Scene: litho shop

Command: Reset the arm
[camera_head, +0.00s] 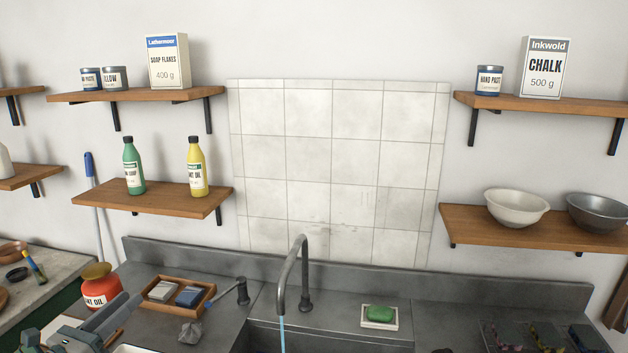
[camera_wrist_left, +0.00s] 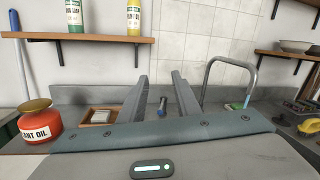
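My left gripper (camera_head: 122,309) is at the lower left of the head view, above the counter beside the red oil can (camera_head: 100,287). In the left wrist view its two fingers (camera_wrist_left: 162,88) stand apart with nothing between them. A dark lever (camera_wrist_left: 163,105) shows in the gap, farther back; it seems to be the one behind the sink's left side (camera_head: 241,291). My right gripper is not in either view.
The curved faucet (camera_head: 292,275) stands over the sink with a bluish stream below its spout. A wooden tray (camera_head: 207,304) with blocks, a grey crumpled lump (camera_head: 190,333) and a green soap (camera_head: 380,313) on a dish are on the counter. Shelves (camera_head: 150,198) hang above.

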